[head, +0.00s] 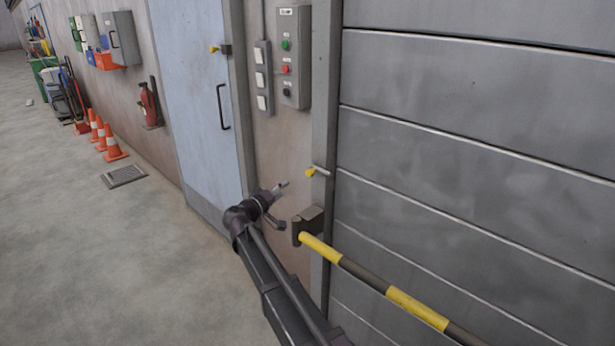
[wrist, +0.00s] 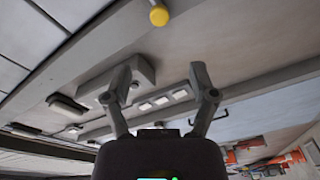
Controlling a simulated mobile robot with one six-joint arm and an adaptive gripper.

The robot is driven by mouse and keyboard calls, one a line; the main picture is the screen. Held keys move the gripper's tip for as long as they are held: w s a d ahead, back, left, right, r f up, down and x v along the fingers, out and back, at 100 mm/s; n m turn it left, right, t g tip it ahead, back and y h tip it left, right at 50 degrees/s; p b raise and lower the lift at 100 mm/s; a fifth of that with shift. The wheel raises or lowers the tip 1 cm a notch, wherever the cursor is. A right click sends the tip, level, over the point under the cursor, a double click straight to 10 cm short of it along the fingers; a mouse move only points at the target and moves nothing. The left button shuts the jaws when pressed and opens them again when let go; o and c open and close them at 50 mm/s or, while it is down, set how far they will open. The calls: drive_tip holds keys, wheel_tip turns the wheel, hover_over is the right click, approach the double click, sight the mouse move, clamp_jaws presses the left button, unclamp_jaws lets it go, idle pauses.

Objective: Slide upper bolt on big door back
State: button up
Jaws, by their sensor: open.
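The big door (head: 480,120) is grey and panelled and fills the right of the head view. A bolt with a yellow knob (head: 311,173) and a short pale rod sits at its left edge, by the frame. My gripper (head: 281,204) is open and empty, left of and a little below that knob in the head view, apart from it. In the wrist view a yellow knob (wrist: 159,15) shows at the top, beyond the spread fingers of my gripper (wrist: 160,70); nothing is between them. I see no second bolt on the big door.
A yellow-and-black barrier bar (head: 415,307) crosses the big door from a dark bracket (head: 308,224), close below the bolt. A control box (head: 294,60) and switches (head: 262,78) are on the wall above. A blue door (head: 195,100) stands left. Floor at left is open.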

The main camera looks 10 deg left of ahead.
sight(308, 173)
drive_tip(key=shift+w+d, duration=0.1)
drive_tip(key=x, duration=1.3)
drive_tip(key=shift+w+d, duration=0.15)
drive_tip(key=shift+w, duration=0.05)
